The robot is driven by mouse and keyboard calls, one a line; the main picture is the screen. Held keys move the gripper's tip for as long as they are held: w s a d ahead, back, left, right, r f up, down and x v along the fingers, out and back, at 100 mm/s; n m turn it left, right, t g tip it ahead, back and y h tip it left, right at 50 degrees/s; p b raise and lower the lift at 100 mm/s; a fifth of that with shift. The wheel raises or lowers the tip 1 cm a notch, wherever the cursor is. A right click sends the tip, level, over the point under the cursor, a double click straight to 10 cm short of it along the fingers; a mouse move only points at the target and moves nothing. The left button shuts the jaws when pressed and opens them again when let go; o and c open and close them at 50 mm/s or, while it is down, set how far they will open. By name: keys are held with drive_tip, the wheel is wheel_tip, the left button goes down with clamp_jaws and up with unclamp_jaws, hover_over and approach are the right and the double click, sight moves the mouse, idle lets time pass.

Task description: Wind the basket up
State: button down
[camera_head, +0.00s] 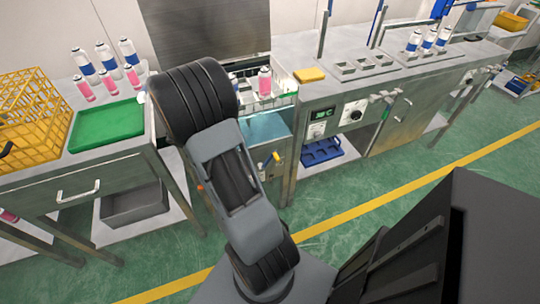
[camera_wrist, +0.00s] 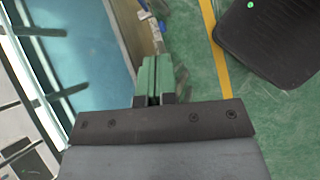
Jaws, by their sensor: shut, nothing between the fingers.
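The tank (camera_head: 265,127) stands behind my arm, with a bluish front. Inside its top, pale bars of what looks like the basket (camera_head: 284,92) show, with a pink-and-white can (camera_head: 265,82) standing there; my arm hides the left part. A small yellow-and-dark handle (camera_head: 272,161) shows at the tank's front, just right of my arm. In the wrist view my gripper (camera_wrist: 158,62) has its green fingers shut together and empty, beside the tank's blue water (camera_wrist: 90,45). I cannot tell whether it touches the handle.
A yellow wire crate (camera_head: 30,115) and a green tray (camera_head: 105,125) sit on the left table, with several cans behind. A steel bench with a control panel (camera_head: 335,118) and a yellow block (camera_head: 310,74) stands right. Green floor lies open in front.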

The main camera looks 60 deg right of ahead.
sight(270, 157)
drive_tip(key=shift+s+d+f+n+g+h+b, duration=0.2)
drive_tip(key=shift+s+d+f+n, duration=0.3)
drive_tip(key=shift+s+d+f, duration=1.35)
drive_tip(key=shift+s+d+f+n+g+h+b, duration=0.2)
drive_tip(key=shift+s+d+f+n, duration=0.45)
drive_tip(key=shift+d+f, duration=2.1)
drive_tip(key=shift+s+d+f+n+g+h+b, duration=0.1)
drive_tip(key=shift+s+d+f+n+g+h, duration=0.2)
drive_tip(key=shift+s+d+f, duration=1.95)
drive_tip(key=shift+w+d+r, duration=0.45)
drive_tip(key=shift+w+d, duration=0.15)
drive_tip(key=shift+w, duration=0.25)
drive_tip(key=shift+d+y+p, duration=0.1)
drive_tip(key=shift+y+p, duration=0.2)
